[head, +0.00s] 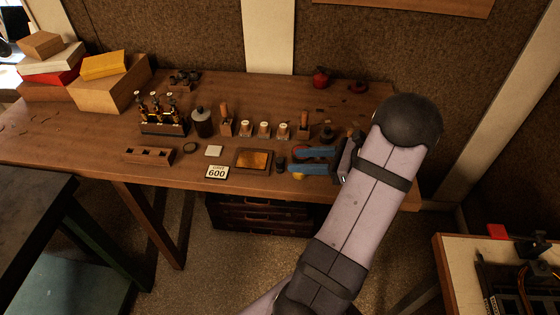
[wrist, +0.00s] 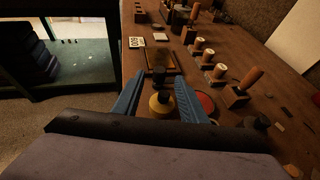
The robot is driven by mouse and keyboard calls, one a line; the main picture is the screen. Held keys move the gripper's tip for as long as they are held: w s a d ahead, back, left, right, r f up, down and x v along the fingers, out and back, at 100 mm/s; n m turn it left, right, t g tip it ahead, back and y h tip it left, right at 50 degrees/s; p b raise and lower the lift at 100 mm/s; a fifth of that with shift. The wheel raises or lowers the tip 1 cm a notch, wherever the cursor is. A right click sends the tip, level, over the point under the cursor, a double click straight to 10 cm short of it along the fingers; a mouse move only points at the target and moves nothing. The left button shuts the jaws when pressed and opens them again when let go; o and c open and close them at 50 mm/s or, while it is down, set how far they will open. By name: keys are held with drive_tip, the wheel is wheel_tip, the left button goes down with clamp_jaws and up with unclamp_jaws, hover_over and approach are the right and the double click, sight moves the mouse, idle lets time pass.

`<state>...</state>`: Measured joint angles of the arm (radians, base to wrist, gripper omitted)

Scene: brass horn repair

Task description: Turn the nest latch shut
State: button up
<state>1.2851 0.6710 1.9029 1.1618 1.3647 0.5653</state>
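My gripper (head: 293,160) reaches over the front right of the workbench with its two blue fingers apart. In the wrist view my gripper (wrist: 160,76) also shows open. A dark upright piece (wrist: 158,79) shows between the fingertips, with a round yellow piece (wrist: 160,104) nearer the palm. The dark piece (head: 281,164) is just beyond the fingertips in the head view; I cannot tell whether the fingers touch it. A wooden tray with a brass-coloured plate (head: 253,159) lies to its left. I cannot tell for sure which part is the nest latch or how it is turned.
A card marked 600 (head: 216,172) and a pale square (head: 214,151) lie left of the tray. A red disc (wrist: 206,102) lies right of my fingers.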

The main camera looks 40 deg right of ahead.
sight(282, 160)
drive_tip(key=shift+p+x, duration=0.95)
drive_tip(key=shift+x, duration=2)
drive_tip(key=shift+w+a+f, duration=0.3)
drive_tip(key=shift+w+a, duration=0.05)
drive_tip(key=shift+w, duration=0.25)
clamp_jaws()
